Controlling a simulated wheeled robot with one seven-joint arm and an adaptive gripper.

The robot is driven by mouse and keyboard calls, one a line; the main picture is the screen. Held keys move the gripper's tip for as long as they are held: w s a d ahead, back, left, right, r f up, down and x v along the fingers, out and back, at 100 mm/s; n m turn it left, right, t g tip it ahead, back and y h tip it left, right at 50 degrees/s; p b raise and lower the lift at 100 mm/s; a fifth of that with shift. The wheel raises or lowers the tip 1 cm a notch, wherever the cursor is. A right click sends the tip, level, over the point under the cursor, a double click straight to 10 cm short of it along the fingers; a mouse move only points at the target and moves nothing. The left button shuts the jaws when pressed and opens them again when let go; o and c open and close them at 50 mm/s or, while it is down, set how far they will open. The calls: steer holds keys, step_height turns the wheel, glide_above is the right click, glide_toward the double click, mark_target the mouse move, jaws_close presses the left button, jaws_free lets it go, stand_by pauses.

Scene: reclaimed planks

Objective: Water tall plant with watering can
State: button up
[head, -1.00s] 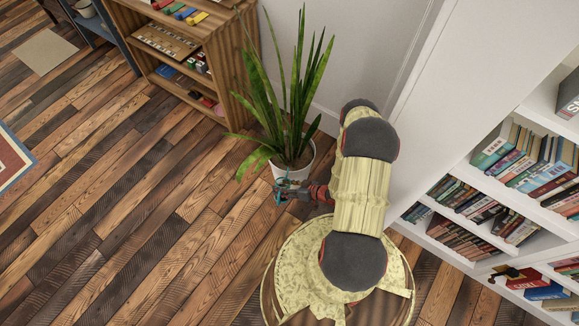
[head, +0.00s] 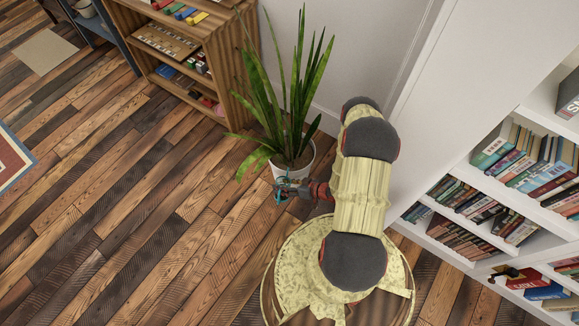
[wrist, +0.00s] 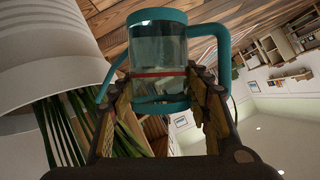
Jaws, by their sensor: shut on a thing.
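The tall plant (head: 286,95) has long upright green leaves and stands in a white pot (head: 300,178) near the wall. In the wrist view the pot (wrist: 45,45) is at the upper left with leaves (wrist: 70,130) hanging below it in the picture. The watering can (wrist: 160,45) has a clear body, teal rims, a teal handle at the right and a thin teal spout at the left. My gripper (wrist: 158,80) is shut around its body. In the head view the can (head: 281,188) is small, in front of the pot, and partly hidden by my gripper.
A wooden shelf (head: 185,60) stands behind the plant at the left. A white bookcase (head: 500,185) with books is at the right. The white wall (head: 385,60) is close behind my arm. The plank floor (head: 130,200) at the left is clear.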

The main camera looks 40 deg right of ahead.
mark_target(284, 198)
steer(key=shift+w+d+r, duration=0.25)
steer(key=shift+d+r, duration=0.05)
stand_by(1.0)
steer(key=shift+w+d+r+m+g+y, duration=0.15)
steer(key=shift+w+d+r+m+y, duration=0.1)
steer(key=shift+r, duration=0.25)
steer(key=shift+w+d+r+m+g+y, duration=0.15)
steer(key=shift+w+d+r+m, duration=0.1)
steer(key=shift+r, duration=0.25)
stand_by(1.5)
steer(key=shift+s+a, duration=0.1)
steer(key=shift+n+t+h, duration=0.7)
steer(key=shift+n, duration=0.2)
steer(key=a+f, duration=0.1)
steer(key=s+a+f, duration=0.1)
steer(key=s+f, duration=0.1)
steer(key=f, duration=0.1)
steer(key=shift+s+a+f, duration=0.1)
steer(key=shift+s+a, duration=0.15)
steer(key=shift+a, duration=0.15)
steer(key=shift+s+a+f+n+t+h, duration=0.3)
steer(key=shift+s+a+f+n+t, duration=0.1)
steer(key=shift+a+f+n, duration=0.15)
steer(key=shift+s+a+f+n+t+h, duration=0.2)
steer(key=shift+f+n+t, duration=0.1)
steer(key=shift+f, duration=0.1)
steer(key=shift+s+a+f+n+t+h, duration=0.15)
steer(key=shift+f+n+t, duration=0.1)
steer(key=shift+f, duration=0.15)
